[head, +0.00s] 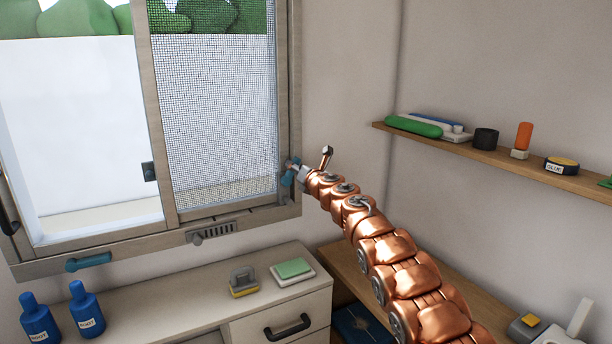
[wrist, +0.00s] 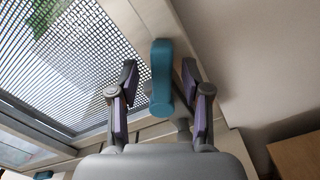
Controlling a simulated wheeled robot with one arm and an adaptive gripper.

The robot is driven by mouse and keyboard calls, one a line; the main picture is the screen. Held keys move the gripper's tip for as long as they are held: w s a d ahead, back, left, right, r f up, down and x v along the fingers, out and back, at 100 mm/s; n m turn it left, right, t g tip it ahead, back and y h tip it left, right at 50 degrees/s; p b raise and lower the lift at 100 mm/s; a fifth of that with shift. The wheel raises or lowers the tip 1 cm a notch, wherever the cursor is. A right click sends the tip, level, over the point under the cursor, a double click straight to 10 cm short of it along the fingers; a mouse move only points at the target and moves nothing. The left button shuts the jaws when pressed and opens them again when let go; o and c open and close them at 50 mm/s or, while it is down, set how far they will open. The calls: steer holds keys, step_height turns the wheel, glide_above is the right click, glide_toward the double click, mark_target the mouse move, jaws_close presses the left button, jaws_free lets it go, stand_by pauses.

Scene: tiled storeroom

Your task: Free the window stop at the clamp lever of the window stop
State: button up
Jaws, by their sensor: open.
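A teal lever (head: 287,178) sits at the lower right corner of the window frame (head: 245,218). In the wrist view the teal lever (wrist: 161,80) stands between the two fingers of my gripper (wrist: 159,70), with visible gaps on both sides. My gripper (head: 297,172) is open around the lever and not closed on it. A grey mount partly shows behind the lever's lower end. A second teal handle (head: 88,262) lies along the lower left of the frame. I cannot tell its function.
A mesh screen (head: 215,110) fills the right window half. Below are a cabinet top (head: 190,310) with blue bottles (head: 87,310), a grey-yellow block (head: 243,282) and a green-topped pad (head: 292,270). A wall shelf (head: 480,153) holds several items at right.

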steer(key=v, duration=0.7)
steer(key=shift+f, duration=0.25)
stand_by(0.7)
stand_by(0.4)
